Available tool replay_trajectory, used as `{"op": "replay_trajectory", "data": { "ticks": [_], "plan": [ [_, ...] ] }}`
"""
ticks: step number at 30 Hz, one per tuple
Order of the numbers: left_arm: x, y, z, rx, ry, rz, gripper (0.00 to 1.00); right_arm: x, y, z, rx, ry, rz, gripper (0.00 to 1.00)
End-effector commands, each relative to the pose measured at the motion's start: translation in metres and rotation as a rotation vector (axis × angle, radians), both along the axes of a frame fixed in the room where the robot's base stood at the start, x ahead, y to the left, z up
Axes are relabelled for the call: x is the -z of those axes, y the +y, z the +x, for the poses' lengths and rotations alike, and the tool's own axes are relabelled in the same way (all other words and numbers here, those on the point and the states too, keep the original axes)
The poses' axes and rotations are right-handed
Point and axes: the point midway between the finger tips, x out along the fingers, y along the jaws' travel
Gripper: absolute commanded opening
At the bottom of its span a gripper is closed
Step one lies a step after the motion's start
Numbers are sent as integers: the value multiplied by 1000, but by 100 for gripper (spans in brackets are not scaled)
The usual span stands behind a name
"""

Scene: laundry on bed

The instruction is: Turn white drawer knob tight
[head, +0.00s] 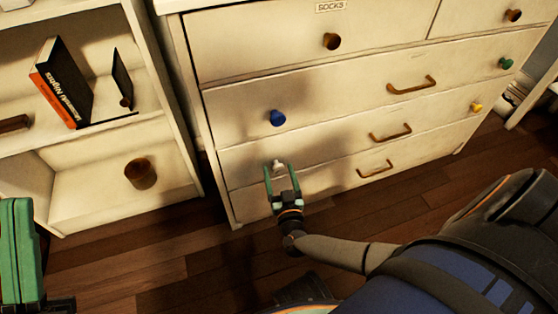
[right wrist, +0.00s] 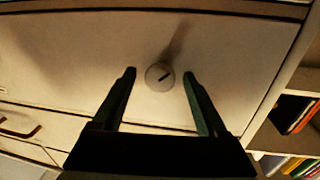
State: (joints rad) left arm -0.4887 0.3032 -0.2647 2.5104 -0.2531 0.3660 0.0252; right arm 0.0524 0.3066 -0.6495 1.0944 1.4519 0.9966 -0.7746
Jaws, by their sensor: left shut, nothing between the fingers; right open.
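The white drawer knob (head: 278,164) sits on the left side of a lower drawer front. In the right wrist view the knob (right wrist: 160,76) is a round pale disc with a dark slanted slot, centred between the fingers. My right gripper (head: 280,169) is open, its green fingers pointing at the drawer, one on each side of the knob. A gap shows between each finger and the knob in the right wrist view; depth to the drawer is hard to tell. My left gripper (head: 18,203) is shut and empty at the lower left edge, away from the dresser.
The white dresser (head: 235,50) also has a blue knob (head: 277,118) above the white one, and green (head: 505,63) and yellow (head: 476,107) knobs at right. Wood floor (head: 130,255) lies in front.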

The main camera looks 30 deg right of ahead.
Motion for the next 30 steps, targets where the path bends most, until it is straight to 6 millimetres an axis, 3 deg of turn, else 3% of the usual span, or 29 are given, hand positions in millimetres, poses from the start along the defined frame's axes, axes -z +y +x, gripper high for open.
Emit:
{"op": "replay_trajectory", "data": {
  "ticks": [5,25,30],
  "plan": [
    [0,0,0,0,1,0,0,0,0,0,0,-1,0,76],
    [0,0,0,0,2,0,0,0,0,0,1,-1,0,1],
    [0,0,0,0,2,0,0,0,0,0,1,0,1,0]
  ]
}}
